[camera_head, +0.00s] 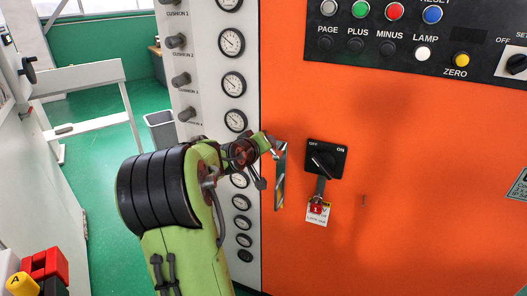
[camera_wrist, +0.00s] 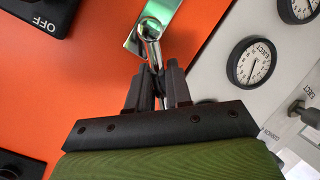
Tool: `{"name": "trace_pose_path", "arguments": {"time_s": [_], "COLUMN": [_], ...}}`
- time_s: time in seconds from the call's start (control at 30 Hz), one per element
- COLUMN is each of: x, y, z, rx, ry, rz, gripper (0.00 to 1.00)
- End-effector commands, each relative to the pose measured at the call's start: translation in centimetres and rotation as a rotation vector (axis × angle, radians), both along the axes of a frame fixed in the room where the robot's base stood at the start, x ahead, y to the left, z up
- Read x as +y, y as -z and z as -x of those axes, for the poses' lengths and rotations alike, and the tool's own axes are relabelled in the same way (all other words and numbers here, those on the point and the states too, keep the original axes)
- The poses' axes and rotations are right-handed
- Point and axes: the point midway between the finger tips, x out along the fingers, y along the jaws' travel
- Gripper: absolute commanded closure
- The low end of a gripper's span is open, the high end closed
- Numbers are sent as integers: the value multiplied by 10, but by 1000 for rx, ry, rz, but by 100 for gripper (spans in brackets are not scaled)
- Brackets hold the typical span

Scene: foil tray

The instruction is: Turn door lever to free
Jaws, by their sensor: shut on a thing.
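The door lever shows in the wrist view as a shiny metal bar (camera_wrist: 151,46) with a rounded end at its pivot, on a silvery plate (camera_wrist: 165,12) fixed to the orange door. In the head view the long metal plate (camera_head: 280,180) stands upright near the door's left edge; the lever itself is mostly hidden by my arm's end. My gripper (camera_wrist: 157,82) has its two dark fingers closed around the lower end of the lever. In the head view my gripper (camera_head: 270,142) is small and partly hidden, at the plate's upper part.
A black rotary switch (camera_head: 326,158) with a hanging red lock and tag (camera_head: 319,212) is just right of the plate. A white gauge panel (camera_head: 218,15) is close on the left. A button panel (camera_head: 400,35) is above. A grey bin (camera_head: 161,132) stands farther back on green floor.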

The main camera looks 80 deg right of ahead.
Motion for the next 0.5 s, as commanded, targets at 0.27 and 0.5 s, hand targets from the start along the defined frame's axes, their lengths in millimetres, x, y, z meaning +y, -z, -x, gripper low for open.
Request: {"name": "trace_pose_path", "arguments": {"time_s": [0.27,0.5], "x": [1,1], "y": [-2,-4], "z": [5,5], "rx": [-115,-149], "ry": [0,-2], "rz": [18,21], "gripper": [100,100]}}
